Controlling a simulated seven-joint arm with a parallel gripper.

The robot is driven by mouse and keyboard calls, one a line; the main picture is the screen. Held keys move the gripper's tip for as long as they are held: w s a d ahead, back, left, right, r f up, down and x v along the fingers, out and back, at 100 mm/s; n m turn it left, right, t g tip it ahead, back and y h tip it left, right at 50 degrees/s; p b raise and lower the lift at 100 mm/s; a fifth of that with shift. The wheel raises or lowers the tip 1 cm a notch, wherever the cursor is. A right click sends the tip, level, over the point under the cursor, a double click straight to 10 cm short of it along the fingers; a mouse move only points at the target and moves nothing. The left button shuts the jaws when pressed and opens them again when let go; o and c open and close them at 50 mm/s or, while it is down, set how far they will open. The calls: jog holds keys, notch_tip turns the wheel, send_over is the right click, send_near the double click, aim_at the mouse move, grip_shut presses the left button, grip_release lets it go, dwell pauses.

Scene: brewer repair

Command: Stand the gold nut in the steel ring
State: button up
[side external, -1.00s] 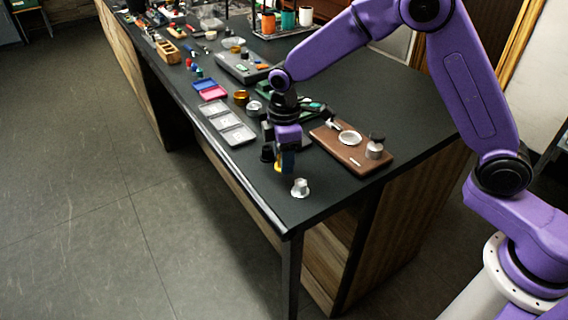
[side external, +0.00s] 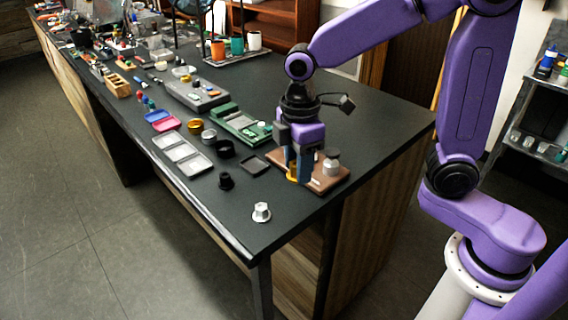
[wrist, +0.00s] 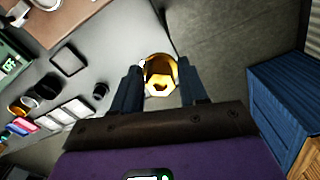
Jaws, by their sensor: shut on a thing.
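My gripper (side external: 297,178) points down at the near left part of the brown board (side external: 325,182). It is shut on the gold nut (side external: 291,172), which also shows between the two fingers in the wrist view (wrist: 160,75). The nut's hollow opening faces the wrist camera. The steel ring (wrist: 45,4) is cut by the top left edge of the wrist view, on the board and apart from the nut. In the side view my fingers hide the ring. I cannot tell the nut's exact height above the board.
A silver-and-black knob (side external: 331,163) stands on the board right of my gripper. A silver knob (side external: 261,212) stands near the table's front corner, with a black knob (side external: 226,181) to its left. A grey compartment tray (side external: 183,156) and a green device (side external: 240,125) lie farther left.

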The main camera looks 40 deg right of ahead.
jog(key=w+d+f+m, duration=0.1)
jog(key=w+d+m, duration=0.1)
jog(key=w+d, duration=0.2)
jog(key=w+d+f+m, duration=0.2)
jog(key=w+d, duration=0.2)
jog(key=d, duration=0.2)
jog(key=w+d+f+m, duration=0.1)
jog(key=w+d+m, duration=0.1)
jog(key=w+d, duration=0.2)
jog(key=shift+d+f, duration=0.15)
jog(key=shift+d, duration=0.8)
jog(key=shift+d+f, duration=0.2)
jog(key=shift+f, duration=2)
jog(key=shift+f, duration=0.75)
jog(key=o, duration=1.6)
jog(key=shift+r, duration=0.1)
jog(key=shift+r, duration=3.6)
jog(key=shift+a, duration=0.15)
